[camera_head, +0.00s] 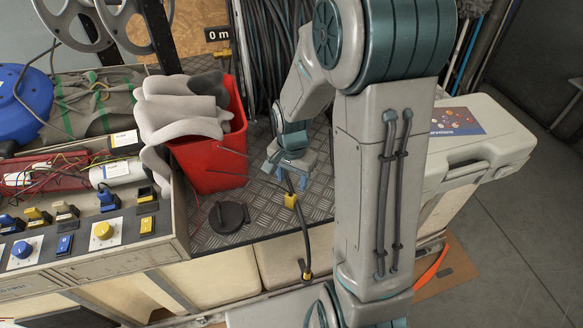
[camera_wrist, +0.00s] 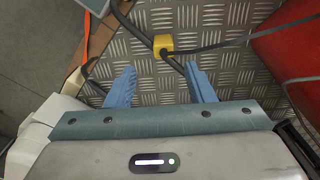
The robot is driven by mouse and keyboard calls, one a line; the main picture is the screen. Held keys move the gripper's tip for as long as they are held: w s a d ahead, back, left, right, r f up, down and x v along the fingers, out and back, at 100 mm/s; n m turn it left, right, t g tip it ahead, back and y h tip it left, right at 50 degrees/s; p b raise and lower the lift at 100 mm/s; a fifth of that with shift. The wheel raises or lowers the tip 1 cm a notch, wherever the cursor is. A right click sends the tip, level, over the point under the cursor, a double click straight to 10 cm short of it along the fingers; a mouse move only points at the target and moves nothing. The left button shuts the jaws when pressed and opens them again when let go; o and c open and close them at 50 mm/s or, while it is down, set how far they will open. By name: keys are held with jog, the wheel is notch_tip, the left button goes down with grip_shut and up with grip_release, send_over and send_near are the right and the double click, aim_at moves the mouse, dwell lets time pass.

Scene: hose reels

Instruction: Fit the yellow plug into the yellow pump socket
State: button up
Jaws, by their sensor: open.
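My gripper (camera_head: 286,175) is open, with its blue fingers low over the metal tread plate; they also show in the wrist view (camera_wrist: 160,69). A dark cable runs close to the fingertips; I cannot tell whether it touches them. A yellow block (camera_head: 291,201) sits on this cable just beyond the fingers; it shows above the gap in the wrist view (camera_wrist: 163,44). The cable hangs over the plate's front edge to a yellow-banded plug end (camera_head: 306,275). Yellow fittings (camera_head: 38,217) and (camera_head: 146,194) are on the control panel at left; I cannot tell which is the pump socket.
A black round cap (camera_head: 228,216) lies on the plate. A grey case (camera_head: 480,140) is at right. Coiled hoses (camera_head: 268,45) hang behind.

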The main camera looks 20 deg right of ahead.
jog(key=s+r+n+t, duration=0.2)
jog(key=s+r+n, duration=0.6)
jog(key=s+r, duration=0.4)
notch_tip(320, 180, up, 4)
jog(key=shift+s+a+t, duration=0.15)
jog(key=shift+s+t, duration=0.05)
jog(key=shift+t, duration=0.1)
jog(key=shift+s+a+r+n, duration=0.1)
jog(key=shift+s+n, duration=0.15)
jog(key=shift+n, duration=0.05)
jog(key=shift+c, duration=0.4)
jog(key=shift+s, duration=0.15)
jog(key=shift+c, duration=1)
jog(key=shift+a, duration=0.1)
